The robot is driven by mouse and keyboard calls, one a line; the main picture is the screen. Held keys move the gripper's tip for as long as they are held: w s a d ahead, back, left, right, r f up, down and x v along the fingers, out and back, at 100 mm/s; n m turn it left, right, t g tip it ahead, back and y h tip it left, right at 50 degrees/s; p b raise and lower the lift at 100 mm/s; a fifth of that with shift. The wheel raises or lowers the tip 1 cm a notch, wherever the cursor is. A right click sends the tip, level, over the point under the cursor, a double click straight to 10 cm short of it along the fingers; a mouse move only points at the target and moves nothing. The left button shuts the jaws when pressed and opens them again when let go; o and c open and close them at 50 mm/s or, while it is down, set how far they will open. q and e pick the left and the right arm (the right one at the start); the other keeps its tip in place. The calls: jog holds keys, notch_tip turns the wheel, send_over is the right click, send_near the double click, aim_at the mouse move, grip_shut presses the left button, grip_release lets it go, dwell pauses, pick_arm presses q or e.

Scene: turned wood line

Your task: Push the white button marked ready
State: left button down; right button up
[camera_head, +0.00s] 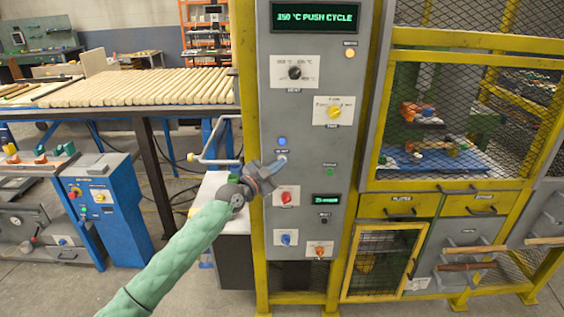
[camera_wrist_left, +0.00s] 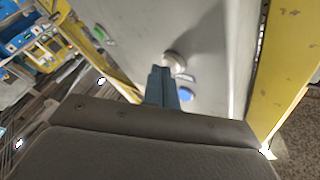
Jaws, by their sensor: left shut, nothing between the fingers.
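The grey control panel (camera_head: 311,110) stands upright in front of me. My left gripper (camera_head: 279,163) comes in from the lower left, its fingers shut and empty, tips at the panel's left side just below a round blue lamp (camera_head: 282,141). A small label sits between the lamp and the fingertips; I cannot read it clearly. In the left wrist view the shut fingers (camera_wrist_left: 162,73) point at a round whitish button (camera_wrist_left: 174,61), right at its edge. I cannot tell whether they touch it. The blue lamp (camera_wrist_left: 186,94) shows beside the fingers there. My right gripper is not in view.
The panel also has a display reading "150 °C PUSH CYCLE" (camera_head: 316,16), a black knob (camera_head: 295,73), a yellow knob (camera_head: 334,112), a red knob (camera_head: 286,197) and a green button (camera_head: 330,172). A yellow-framed mesh cage (camera_head: 376,120) stands at right, a rack of wooden rods (camera_head: 140,88) at left.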

pick_arm(q)
jog(key=shift+s, duration=0.1)
jog(key=shift+s+p, duration=0.4)
jog(key=shift+s, duration=0.3)
jog(key=s+p, duration=0.3)
jog(key=s, duration=0.2)
dwell(0.5)
dwell(0.6)
